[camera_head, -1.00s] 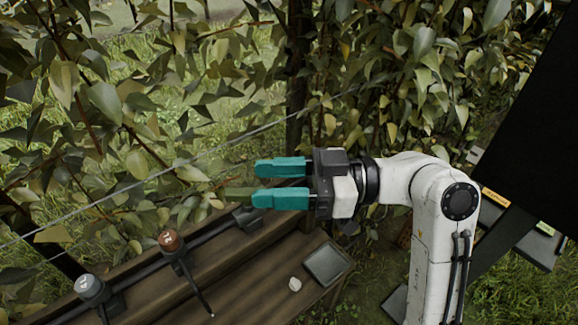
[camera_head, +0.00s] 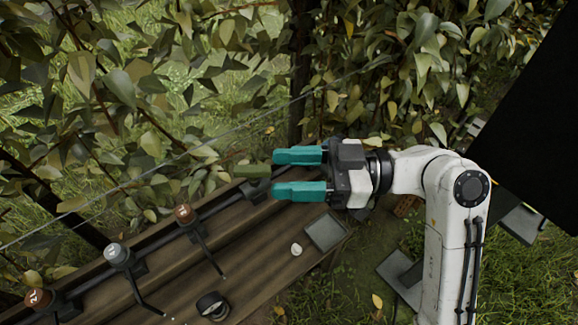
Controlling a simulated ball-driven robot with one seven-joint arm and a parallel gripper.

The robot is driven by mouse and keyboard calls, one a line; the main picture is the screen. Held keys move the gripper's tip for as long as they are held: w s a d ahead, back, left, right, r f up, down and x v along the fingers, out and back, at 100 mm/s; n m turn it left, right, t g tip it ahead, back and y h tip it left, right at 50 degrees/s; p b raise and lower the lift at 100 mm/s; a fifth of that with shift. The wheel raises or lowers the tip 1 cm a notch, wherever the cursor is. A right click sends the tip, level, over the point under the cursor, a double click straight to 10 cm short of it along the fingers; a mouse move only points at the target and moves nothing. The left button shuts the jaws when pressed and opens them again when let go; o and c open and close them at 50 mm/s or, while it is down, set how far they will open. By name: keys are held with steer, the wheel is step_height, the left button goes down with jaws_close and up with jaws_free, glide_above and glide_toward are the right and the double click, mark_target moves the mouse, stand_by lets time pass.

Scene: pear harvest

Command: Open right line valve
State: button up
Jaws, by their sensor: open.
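A black pipe runs along the wooden bench, and at its right end is a valve body (camera_head: 256,190) with an olive-green bar handle (camera_head: 252,171). The handle lies roughly level in the picture. My gripper (camera_head: 275,173) has two teal fingers pointing left, spread apart and empty. The handle's right end is just left of the fingertips, at a height between them. Whether it reaches in between them or touches cannot be told. The lower finger hides part of the bench behind it.
Along the pipe are a brown-capped lever valve (camera_head: 184,212), a grey-capped one (camera_head: 117,255) and another brown-capped one (camera_head: 38,300). A black ring (camera_head: 212,306), a white lump (camera_head: 296,249) and a grey plate (camera_head: 325,232) lie on the bench. A wire and foliage are behind.

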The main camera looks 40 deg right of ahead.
steer(key=o, duration=0.7)
steer(key=w+f+m+h, duration=0.1)
steer(key=f+m+h, duration=0.1)
steer(key=f, duration=0.2)
steer(key=w+d+f+m+h, duration=0.1)
steer(key=w+f+m+h, duration=0.1)
steer(key=f+m, duration=0.1)
steer(key=w+d+f+m+h, duration=0.1)
steer(key=f+m+h, duration=0.1)
steer(key=f, duration=0.4)
steer(key=shift+w+d+g, duration=0.1)
steer(key=shift+w+g, duration=0.2)
steer(key=shift+w, duration=0.05)
steer(key=shift+o, duration=0.4)
step_height(320, 180, down, 8)
steer(key=d+m+g+h, duration=0.2)
steer(key=m+h, duration=0.2)
steer(key=shift+w+d+h+b, duration=0.2)
steer(key=shift+h+b, duration=0.2)
steer(key=shift+b, duration=0.05)
steer(key=m+t+h+b, duration=0.2)
steer(key=m+t+h, duration=0.45)
steer(key=h, duration=0.75)
glide_toward(252, 173)
steer(key=x, duration=0.3)
steer(key=shift+m, duration=0.25)
steer(key=x, duration=1)
steer(key=shift+p, duration=0.4)
steer(key=shift+c, duration=0.3)
steer(key=c, duration=0.7)
